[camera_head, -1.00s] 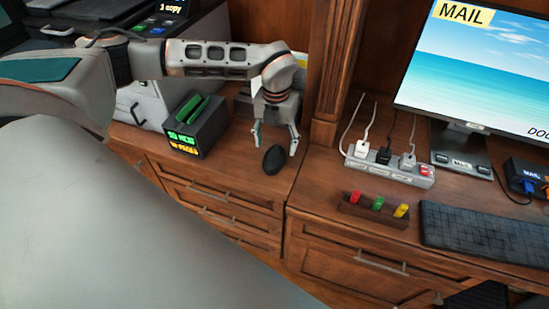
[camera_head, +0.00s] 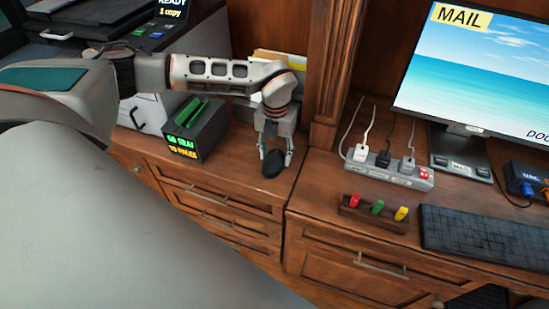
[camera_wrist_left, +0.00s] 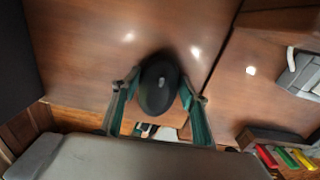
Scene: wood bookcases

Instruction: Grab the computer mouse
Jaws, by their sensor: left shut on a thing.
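The black computer mouse (camera_head: 273,163) is at the wooden counter to the right of the small dark box, and it also shows in the left wrist view (camera_wrist_left: 158,84). My left gripper (camera_head: 274,156) points down and is shut on the mouse, with a finger on each side of it. In the left wrist view the mouse sits between the two green-lined fingers (camera_wrist_left: 160,98). I cannot tell whether the mouse is lifted off the counter. My right gripper is not in view.
A dark box with lit text (camera_head: 196,130) stands left of the gripper. A wooden post (camera_head: 328,80) is close on the right. Farther right are a power strip (camera_head: 390,171), a rack with coloured pieces (camera_head: 375,213), a keyboard (camera_head: 480,235) and a monitor (camera_head: 480,75).

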